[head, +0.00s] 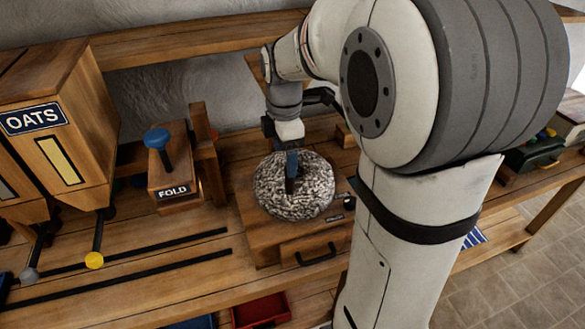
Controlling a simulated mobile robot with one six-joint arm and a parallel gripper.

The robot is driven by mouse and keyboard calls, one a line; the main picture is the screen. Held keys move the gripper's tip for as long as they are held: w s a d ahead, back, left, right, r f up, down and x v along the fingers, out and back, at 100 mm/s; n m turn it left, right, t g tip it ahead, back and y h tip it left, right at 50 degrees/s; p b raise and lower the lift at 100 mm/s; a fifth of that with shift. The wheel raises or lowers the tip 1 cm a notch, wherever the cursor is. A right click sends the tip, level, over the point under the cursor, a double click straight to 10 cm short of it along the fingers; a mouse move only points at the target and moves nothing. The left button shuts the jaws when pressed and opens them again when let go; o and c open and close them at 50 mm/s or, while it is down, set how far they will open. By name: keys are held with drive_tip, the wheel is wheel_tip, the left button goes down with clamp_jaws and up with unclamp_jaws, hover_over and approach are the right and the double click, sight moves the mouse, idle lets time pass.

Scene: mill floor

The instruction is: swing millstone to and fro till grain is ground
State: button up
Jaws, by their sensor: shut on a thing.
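The millstone (272,202) is a round, speckled grey-and-white stone lying on a wooden mill base (256,238) at the middle of the head view. My gripper (291,152) reaches down from above and is shut on the handle. The fingertips are small and partly hidden in this view. A drawer with a black pull (316,256) is in the front of the mill base and appears closed. I see no grain or flour.
An OATS bin (75,120) and a FOLD box (172,178) with a blue knob stand at left. Dark rails (150,262) run along the bench. A red tray (262,309) lies below the front. My arm hides much of the right side.

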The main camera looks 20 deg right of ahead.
drive_tip(key=shift+w+r, duration=0.1)
drive_tip(key=shift+r, duration=0.05)
wheel_tip(320, 180, up, 9)
drive_tip(key=p, duration=0.6)
drive_tip(key=shift+f+p, duration=0.2)
drive_tip(key=shift+p, duration=0.15)
drive_tip(key=s+f+m+t+b, duration=0.1)
drive_tip(key=s+f+m+b, duration=0.1)
drive_tip(key=s+m, duration=0.6)
drive_tip(key=s+a+f+m+t+b, duration=0.1)
drive_tip(key=s+f+m+t+b, duration=0.1)
drive_tip(key=s+f+m, duration=0.3)
drive_tip(key=s+m+b, duration=0.1)
drive_tip(key=s+m, duration=0.2)
drive_tip(key=m, duration=0.2)
drive_tip(key=shift+s+a, duration=0.3)
drive_tip(key=shift+s, duration=0.05)
